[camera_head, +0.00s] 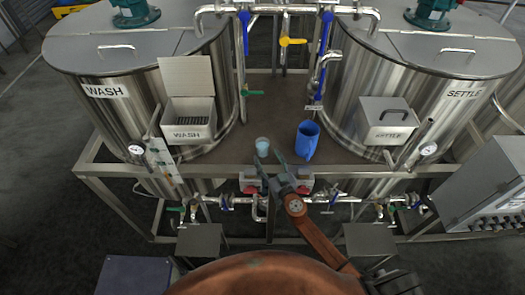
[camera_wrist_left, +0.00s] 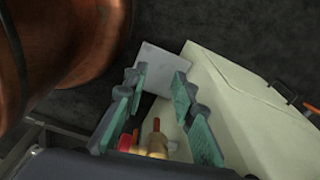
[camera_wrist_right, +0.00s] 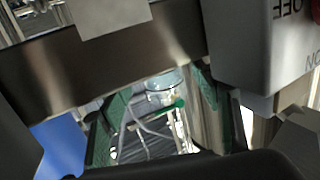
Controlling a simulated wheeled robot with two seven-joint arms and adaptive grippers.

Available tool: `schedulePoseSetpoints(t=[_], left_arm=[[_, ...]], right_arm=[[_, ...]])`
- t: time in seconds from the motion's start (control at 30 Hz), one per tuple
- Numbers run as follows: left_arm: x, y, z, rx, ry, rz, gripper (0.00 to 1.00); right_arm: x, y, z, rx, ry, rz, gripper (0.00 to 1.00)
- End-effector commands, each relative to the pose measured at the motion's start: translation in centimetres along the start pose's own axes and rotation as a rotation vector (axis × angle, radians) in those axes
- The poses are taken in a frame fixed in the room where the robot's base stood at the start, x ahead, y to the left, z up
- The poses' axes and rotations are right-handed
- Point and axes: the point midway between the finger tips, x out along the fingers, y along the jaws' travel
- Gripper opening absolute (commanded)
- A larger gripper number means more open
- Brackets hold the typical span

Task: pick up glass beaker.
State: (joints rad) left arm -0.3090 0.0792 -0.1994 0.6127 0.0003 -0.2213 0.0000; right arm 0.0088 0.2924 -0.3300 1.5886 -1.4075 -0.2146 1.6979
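The glass beaker (camera_head: 262,147) is small, clear and pale blue. It stands upright on the brown platform (camera_head: 268,115) between the two tanks, near its front edge. My right gripper (camera_head: 268,158) is open just in front of the beaker, with its fingers pointing at it. In the right wrist view, the beaker's clear glass (camera_wrist_right: 164,84) shows ahead between the spread green finger pads (camera_wrist_right: 162,112). No grip on it shows. My left gripper (camera_wrist_left: 160,85) is open and empty in the left wrist view, and is out of the head view.
A blue jug (camera_head: 307,141) stands just right of the beaker. The WASH tank (camera_head: 130,95) and SETTLE tank (camera_head: 395,95) flank the platform. Red-and-grey switch boxes (camera_head: 303,184) and pipes with valves lie below its front edge. A grey control cabinet (camera_head: 485,200) stands at right.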

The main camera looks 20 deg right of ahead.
Motion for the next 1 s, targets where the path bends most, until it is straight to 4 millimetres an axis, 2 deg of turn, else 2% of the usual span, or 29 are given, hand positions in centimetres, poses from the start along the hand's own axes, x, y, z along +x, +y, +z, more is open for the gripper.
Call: schedulePoseSetpoints(t=[0.1, 0.23, 0.4, 0.5, 0.77, 1.0], left_arm=[[-0.1, -0.2, -2.0, 0.004, 0.025, -0.002, 0.25], [-0.3, -0.3, -3.3, 0.007, 0.042, -0.002, 0.25], [-0.4, -0.2, -2.4, 0.005, 0.031, -0.002, 0.25], [-0.4, -0.1, -1.5, 0.004, 0.02, -0.001, 0.25], [-0.4, -0.1, -0.7, 0.002, 0.009, -0.001, 0.25], [-0.4, -0.1, -1.1, 0.003, 0.014, -0.001, 0.25]], right_arm=[[0.6, 0.0, 0.0, -0.001, -0.001, 0.0, 0.58], [2.1, -0.1, -0.1, -0.003, 0.0, -0.002, 0.58], [4.6, -0.1, -0.1, -0.002, 0.0, -0.002, 0.58], [5.3, -0.1, -0.1, -0.001, -0.001, -0.002, 0.58], [5.5, -0.1, -0.1, 0.0, -0.001, -0.002, 0.58], [5.5, -0.1, -0.1, 0.0, -0.001, -0.002, 0.41]])
